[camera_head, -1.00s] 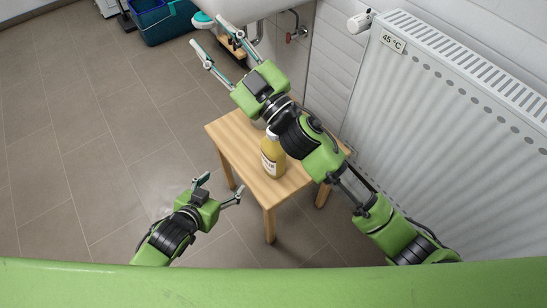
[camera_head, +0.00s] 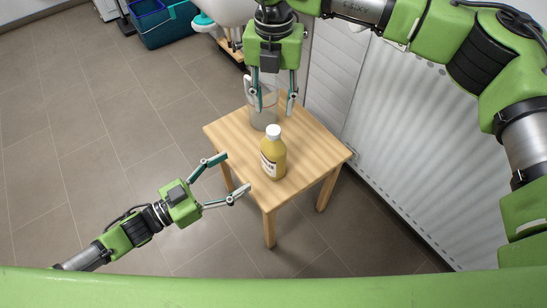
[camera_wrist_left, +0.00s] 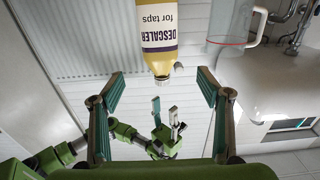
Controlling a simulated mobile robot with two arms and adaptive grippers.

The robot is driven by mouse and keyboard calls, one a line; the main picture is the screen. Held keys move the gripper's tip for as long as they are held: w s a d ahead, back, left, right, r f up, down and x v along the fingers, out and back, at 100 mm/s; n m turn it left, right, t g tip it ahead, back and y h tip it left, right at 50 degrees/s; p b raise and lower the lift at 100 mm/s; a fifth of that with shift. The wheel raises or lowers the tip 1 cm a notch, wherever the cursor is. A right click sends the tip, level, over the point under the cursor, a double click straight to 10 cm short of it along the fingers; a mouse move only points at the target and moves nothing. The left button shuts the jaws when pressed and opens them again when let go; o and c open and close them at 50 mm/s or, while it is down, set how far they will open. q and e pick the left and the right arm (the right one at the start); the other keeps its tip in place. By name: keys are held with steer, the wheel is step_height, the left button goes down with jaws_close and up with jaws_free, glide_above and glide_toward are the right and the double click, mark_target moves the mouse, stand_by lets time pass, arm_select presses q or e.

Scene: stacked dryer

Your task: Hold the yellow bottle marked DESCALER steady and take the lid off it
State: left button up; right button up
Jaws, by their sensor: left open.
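The yellow bottle (camera_head: 274,162) with a white cap (camera_head: 273,131) stands upright on a small wooden table (camera_head: 316,160). In the left wrist view the picture is upside down, and the bottle (camera_wrist_left: 160,12) shows its label reading DESCALER for taps. My left gripper (camera_head: 237,173) is open and empty, left of the bottle at the table's left edge, with its fingers pointing towards the bottle. My right gripper (camera_head: 275,112) points down above and behind the bottle, its fingers apart with nothing between them that I can see gripped. It also shows in the left wrist view (camera_wrist_left: 165,112).
A clear jug (camera_head: 263,119) stands behind the bottle, partly hidden by my right gripper. A white radiator (camera_head: 400,130) and panelled wall lie right of and behind the table. A blue bin (camera_head: 168,30) is at the back left. The floor at left is clear.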

mark_target(265, 153)
arm_select(q)
steer(key=x, duration=1.3)
steer(key=shift+w+d, duration=0.15)
steer(key=shift+d, duration=0.05)
jaws_close()
arm_select(e)
steer(key=m, duration=0.4)
steer(key=shift+s+a, duration=0.1)
steer(key=m, duration=0.4)
steer(key=shift+m, duration=0.3)
steer(key=shift+f, duration=0.55)
step_height(265, 153, down, 7)
steer(key=shift+r, duration=0.1)
